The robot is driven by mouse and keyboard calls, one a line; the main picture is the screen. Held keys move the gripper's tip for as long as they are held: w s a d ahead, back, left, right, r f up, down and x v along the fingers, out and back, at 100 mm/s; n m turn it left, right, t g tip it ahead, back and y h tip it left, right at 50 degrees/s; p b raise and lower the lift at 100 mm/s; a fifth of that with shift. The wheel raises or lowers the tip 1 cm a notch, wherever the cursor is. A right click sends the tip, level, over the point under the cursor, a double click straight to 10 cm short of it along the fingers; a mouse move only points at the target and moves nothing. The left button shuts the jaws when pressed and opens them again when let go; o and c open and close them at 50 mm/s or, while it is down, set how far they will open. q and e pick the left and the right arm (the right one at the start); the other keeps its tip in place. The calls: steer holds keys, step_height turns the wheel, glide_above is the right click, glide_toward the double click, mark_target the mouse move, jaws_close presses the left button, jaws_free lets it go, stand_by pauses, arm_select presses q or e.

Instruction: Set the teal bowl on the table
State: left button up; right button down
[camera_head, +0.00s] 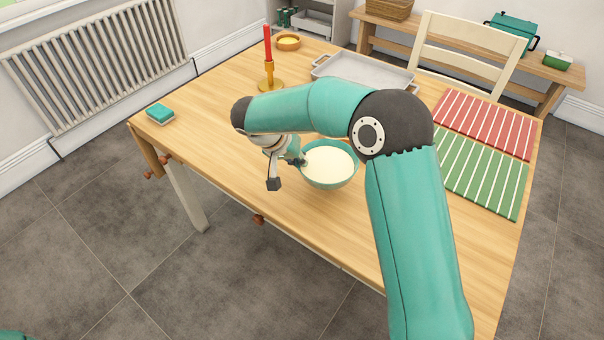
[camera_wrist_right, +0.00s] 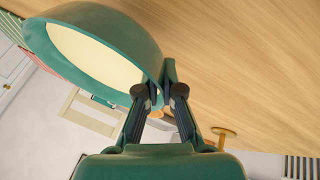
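The teal bowl (camera_head: 331,181), cream inside, is upright over the near middle of the wooden table (camera_head: 225,150). I cannot tell whether its base touches the wood. My right gripper (camera_head: 302,160) is at the bowl's left rim, partly hidden by my arm. In the right wrist view, the fingers of my right gripper (camera_wrist_right: 161,88) are closed about the rim of the bowl (camera_wrist_right: 135,30), one finger inside and one outside. My left gripper is not in view.
A red candle in a yellow holder (camera_head: 270,83), a small orange dish (camera_head: 287,42) and a grey tray (camera_head: 345,66) stand farther back. Red (camera_head: 487,122) and green (camera_head: 480,175) striped mats lie right. The front left tabletop is clear.

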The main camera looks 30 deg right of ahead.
steer(key=shift+f, duration=2.35)
steer(key=shift+f, duration=0.1)
steer(key=c, duration=1.3)
jaws_free()
